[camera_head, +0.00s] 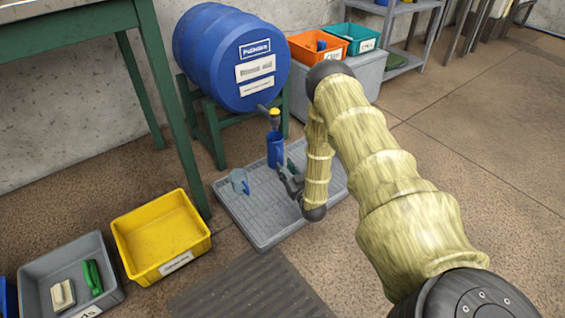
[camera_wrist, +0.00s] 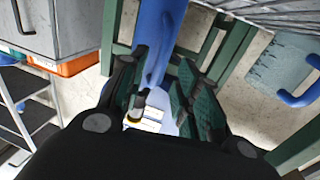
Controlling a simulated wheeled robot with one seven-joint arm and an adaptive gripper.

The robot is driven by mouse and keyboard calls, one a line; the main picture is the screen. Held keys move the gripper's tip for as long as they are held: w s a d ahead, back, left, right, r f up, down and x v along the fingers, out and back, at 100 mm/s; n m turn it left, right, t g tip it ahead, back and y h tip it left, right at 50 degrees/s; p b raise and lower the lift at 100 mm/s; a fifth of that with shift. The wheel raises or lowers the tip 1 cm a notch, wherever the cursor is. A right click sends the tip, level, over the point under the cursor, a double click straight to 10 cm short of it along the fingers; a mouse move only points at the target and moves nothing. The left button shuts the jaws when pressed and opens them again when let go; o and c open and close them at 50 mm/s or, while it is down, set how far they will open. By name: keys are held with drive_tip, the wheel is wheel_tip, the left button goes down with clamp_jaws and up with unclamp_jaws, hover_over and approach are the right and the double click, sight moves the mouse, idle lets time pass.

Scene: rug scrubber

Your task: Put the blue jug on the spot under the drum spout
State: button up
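A blue jug (camera_head: 275,150) stands upright below the drum spout (camera_head: 274,113), which has a yellow top, at the back of the grey grid tray (camera_head: 263,226). My gripper (camera_head: 288,173) is low beside the jug, on its lower right side in the head view. In the wrist view my gripper (camera_wrist: 172,80) has its two fingers apart, with a blue part of the jug (camera_wrist: 158,25) between them. Whether the fingers touch it is hard to tell. The marked spot under the jug is hidden.
The blue drum (camera_head: 225,52) rests on a green stand (camera_head: 215,140). A grey-blue jug (camera_head: 240,182) stands left on the tray. A yellow bin (camera_head: 160,240) and grey bin (camera_head: 70,280) sit front left. A green-legged table (camera_head: 165,85) stands left. Floor at right is clear.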

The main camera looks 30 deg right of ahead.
drive_tip(key=s+p, duration=0.1)
drive_tip(key=s, duration=0.1)
drive_tip(key=s+p, duration=0.1)
drive_tip(key=s, duration=0.2)
drive_tip(key=s+a+p, duration=0.1)
drive_tip(key=s, duration=0.2)
drive_tip(key=shift+s+p, duration=0.2)
drive_tip(key=shift+p, duration=0.1)
